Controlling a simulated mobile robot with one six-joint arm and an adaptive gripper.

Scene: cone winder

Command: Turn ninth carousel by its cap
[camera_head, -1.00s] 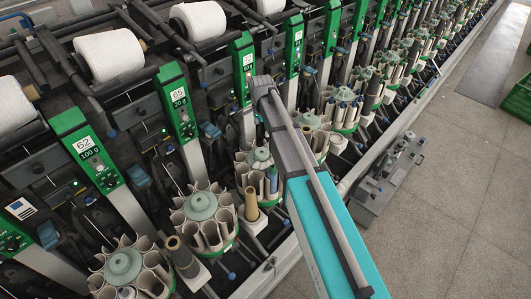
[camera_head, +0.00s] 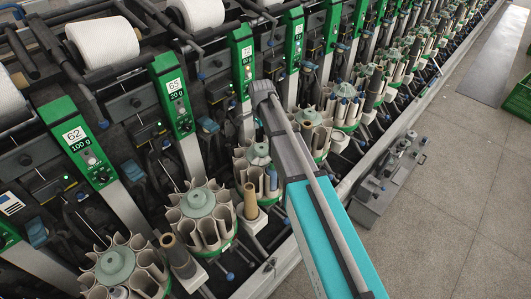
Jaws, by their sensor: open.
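A row of carousels runs along the machine from lower left to upper right. Each has a ring of pale tube pockets around a green-grey round cap. The nearest carousel (camera_head: 113,268) is at the lower left. A second carousel (camera_head: 198,204) and a third carousel (camera_head: 258,155) follow up the row. A fourth carousel (camera_head: 309,115) is behind my arm's far side, and several smaller ones recede beyond it. I cannot tell which is the ninth. My teal and grey arm crosses the middle from the lower right. My gripper does not show.
Green numbered panels (camera_head: 173,95) stand behind the carousels, with white yarn cones (camera_head: 103,42) above at the left. Bobbins (camera_head: 250,200) stand on pegs beside the carousels. A grey wheeled unit (camera_head: 390,180) stands at the machine's front edge.

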